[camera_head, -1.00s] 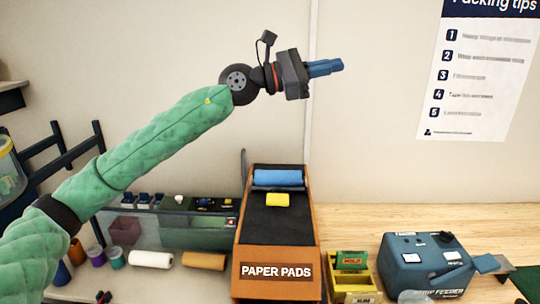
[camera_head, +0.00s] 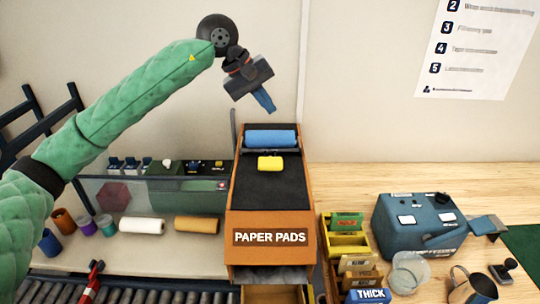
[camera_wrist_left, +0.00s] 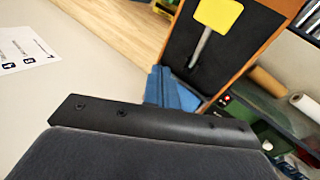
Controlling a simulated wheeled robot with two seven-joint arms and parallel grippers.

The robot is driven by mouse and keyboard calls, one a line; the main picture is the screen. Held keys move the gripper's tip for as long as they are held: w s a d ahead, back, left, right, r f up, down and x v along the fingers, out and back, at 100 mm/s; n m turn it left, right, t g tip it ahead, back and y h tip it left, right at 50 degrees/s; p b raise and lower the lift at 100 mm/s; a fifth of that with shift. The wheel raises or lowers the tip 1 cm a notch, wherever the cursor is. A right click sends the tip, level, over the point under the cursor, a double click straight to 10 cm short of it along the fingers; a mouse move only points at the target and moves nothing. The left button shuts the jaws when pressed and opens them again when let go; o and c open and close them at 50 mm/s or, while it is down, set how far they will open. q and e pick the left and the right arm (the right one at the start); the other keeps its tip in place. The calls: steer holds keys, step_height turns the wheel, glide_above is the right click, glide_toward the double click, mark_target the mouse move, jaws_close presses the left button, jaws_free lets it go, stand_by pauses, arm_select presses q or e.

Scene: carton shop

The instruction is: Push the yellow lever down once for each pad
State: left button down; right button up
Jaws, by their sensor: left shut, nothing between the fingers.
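The paper pads dispenser (camera_head: 268,221) is an orange box with a black sloping front, a blue roll near its top and a dark slot at its bottom. Its yellow lever (camera_head: 270,163) sits on the upper part of the black face; in the left wrist view the yellow lever (camera_wrist_left: 218,15) shows on a metal stem. My left gripper (camera_head: 267,105) has blue fingers, is shut and empty, and hangs above the dispenser's top, apart from the lever. The shut fingers also show in the left wrist view (camera_wrist_left: 172,88). I see no separate pad in the slot. My right gripper is not in view.
A blue tape feeder (camera_head: 415,222) stands right on the wooden bench. Yellow bins with cards (camera_head: 348,245) and a clear cup (camera_head: 409,270) stand right of the dispenser. Paper rolls (camera_head: 143,225) and small pots lie left. A roller conveyor (camera_head: 130,294) runs along the front.

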mark_target(270, 162)
arm_select(q)
steer(key=shift+w+m, duration=0.1)
steer(key=shift+m, duration=0.3)
steer(key=shift+f, duration=0.15)
